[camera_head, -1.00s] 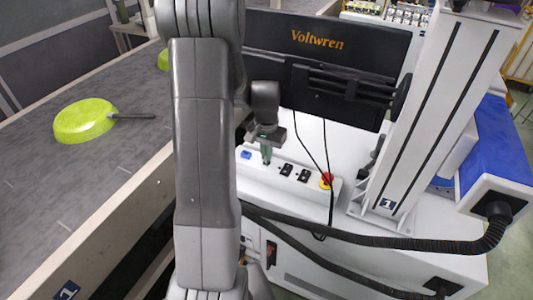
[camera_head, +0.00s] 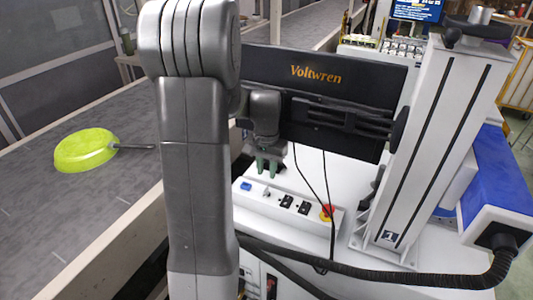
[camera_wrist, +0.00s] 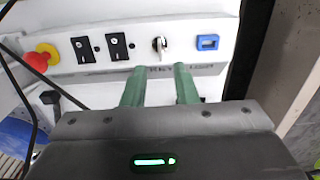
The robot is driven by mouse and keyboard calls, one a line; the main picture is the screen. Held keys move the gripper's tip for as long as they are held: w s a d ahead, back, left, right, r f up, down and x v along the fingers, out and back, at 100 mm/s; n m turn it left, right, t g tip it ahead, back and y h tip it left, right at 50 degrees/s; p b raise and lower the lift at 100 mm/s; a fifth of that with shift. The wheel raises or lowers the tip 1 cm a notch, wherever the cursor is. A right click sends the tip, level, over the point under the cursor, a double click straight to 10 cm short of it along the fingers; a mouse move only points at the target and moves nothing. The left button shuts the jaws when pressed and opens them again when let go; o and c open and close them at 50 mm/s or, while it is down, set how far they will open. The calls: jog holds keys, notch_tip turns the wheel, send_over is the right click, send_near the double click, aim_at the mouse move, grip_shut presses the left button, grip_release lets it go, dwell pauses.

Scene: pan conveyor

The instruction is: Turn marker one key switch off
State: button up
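The key switch (camera_wrist: 160,44) is a small silver switch with its key on a white control panel (camera_wrist: 180,18). In the wrist view it lies just beyond my fingertips, near the gap between them and apart from them. Its key looks roughly upright; whether that is on or off I cannot tell. In the head view the key switch (camera_head: 267,193) is small, between the blue display and the black switches. My gripper (camera_head: 268,170) is above the panel. In the wrist view my gripper (camera_wrist: 158,68) has its two green fingers apart with nothing between them. A placard reading 1 (camera_head: 388,237) is on the white column's base.
The panel also bears a blue display (camera_wrist: 208,42), two black switches (camera_wrist: 99,48) and a red emergency button (camera_wrist: 38,58). Black cables hang beside it. A dark Voltwren screen housing (camera_head: 315,75) stands behind. A green pan (camera_head: 86,150) lies on the grey conveyor at left.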

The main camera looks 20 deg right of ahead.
aim_at(267, 186)
notch_tip(267, 186, up, 7)
dwell(0.3)
dwell(0.4)
notch_tip(267, 186, down, 14)
jog(key=shift+r, duration=0.25)
jog(key=shift+m+p, duration=0.3)
jog(key=shift+m, duration=0.1)
jog(key=shift+f, duration=0.1)
